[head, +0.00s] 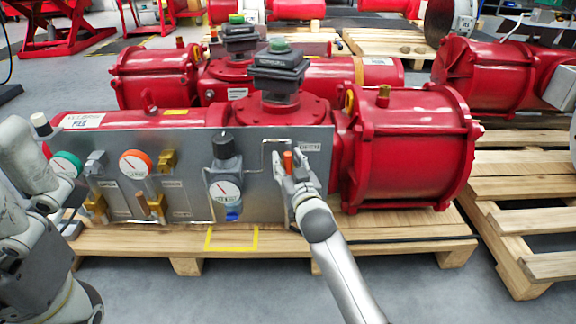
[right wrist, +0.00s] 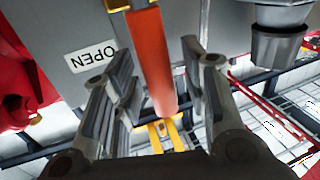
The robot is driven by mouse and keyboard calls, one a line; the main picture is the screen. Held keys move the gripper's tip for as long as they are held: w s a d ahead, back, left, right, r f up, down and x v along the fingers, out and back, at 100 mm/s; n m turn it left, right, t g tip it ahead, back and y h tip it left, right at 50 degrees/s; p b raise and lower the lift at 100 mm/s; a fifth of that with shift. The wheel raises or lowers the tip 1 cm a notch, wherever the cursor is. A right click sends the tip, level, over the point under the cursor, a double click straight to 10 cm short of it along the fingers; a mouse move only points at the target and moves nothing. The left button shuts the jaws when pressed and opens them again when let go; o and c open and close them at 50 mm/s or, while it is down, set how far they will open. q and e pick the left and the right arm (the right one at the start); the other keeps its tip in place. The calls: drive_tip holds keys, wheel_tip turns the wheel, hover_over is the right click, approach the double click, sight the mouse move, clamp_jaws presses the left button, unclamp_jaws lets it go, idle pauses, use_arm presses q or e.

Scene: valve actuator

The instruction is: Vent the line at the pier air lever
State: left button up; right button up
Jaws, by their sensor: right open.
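The lever with an orange-red handle (head: 288,162) stands at the right end of the grey panel (head: 258,196) in the head view. In the right wrist view the handle (right wrist: 150,60) runs down the middle, between the two fingers of my right gripper (right wrist: 160,95). The fingers are open, one on each side, with gaps visible near the handle. The head view shows the same gripper (head: 292,184) at the lever, partly covering its lower part. An upside-down "OPEN" label (right wrist: 92,57) is beside the handle. Pale links of my left arm show at the left edge; its gripper is not visible.
The panel also bears an orange-rimmed gauge (head: 135,164), a regulator with a gauge (head: 225,190) and brass fittings (head: 155,206). The red valve actuator (head: 408,145) lies behind it on a wooden pallet (head: 400,228). Another pallet (head: 530,220) stands at right. Grey floor in front is open.

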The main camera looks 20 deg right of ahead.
clamp_jaws()
idle(0.3)
